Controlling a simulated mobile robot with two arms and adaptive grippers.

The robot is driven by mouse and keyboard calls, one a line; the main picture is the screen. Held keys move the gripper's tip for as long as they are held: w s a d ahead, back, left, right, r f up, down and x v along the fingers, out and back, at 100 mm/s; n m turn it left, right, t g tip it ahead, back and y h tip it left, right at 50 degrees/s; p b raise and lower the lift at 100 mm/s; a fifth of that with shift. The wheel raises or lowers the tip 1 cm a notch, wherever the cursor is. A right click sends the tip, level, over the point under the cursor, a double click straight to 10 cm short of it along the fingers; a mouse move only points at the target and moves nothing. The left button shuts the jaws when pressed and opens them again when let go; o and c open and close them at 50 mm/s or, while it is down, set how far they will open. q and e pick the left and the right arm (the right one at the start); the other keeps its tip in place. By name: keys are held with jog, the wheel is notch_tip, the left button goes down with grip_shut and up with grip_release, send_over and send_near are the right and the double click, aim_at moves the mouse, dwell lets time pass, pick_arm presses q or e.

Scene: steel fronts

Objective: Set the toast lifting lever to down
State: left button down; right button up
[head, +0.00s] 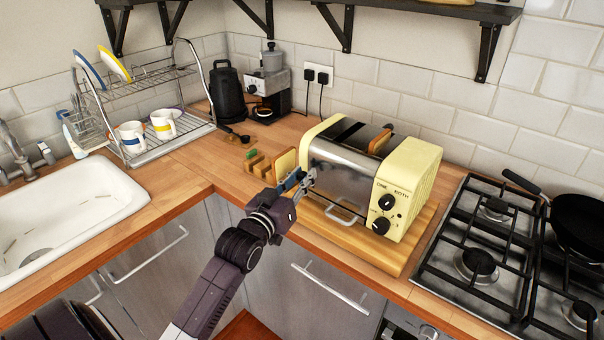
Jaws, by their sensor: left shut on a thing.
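The cream and steel toaster (345,178) stands on a wooden board, with two dials on its right end. A brown slice of bread (381,141) sticks up from its top. My left gripper (309,179) is at the lower left of the toaster's steel side, its fingers shut close against it. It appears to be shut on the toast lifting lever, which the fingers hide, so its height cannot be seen. My right gripper is not in view.
The gas hob (480,262) with a black pan (580,222) is at right. A coffee machine (270,92), kettle (227,92) and dish rack (150,80) stand behind. The sink (70,215) is at left.

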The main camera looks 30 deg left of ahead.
pick_arm(q)
jog(key=shift+f+b, duration=0.9)
jog(key=shift+f, duration=1.9)
jog(key=c, duration=1.7)
grip_release()
jog(key=s, duration=0.4)
jog(key=s+d, duration=0.1)
jog(key=s, duration=0.7)
jog(key=shift+d, duration=0.15)
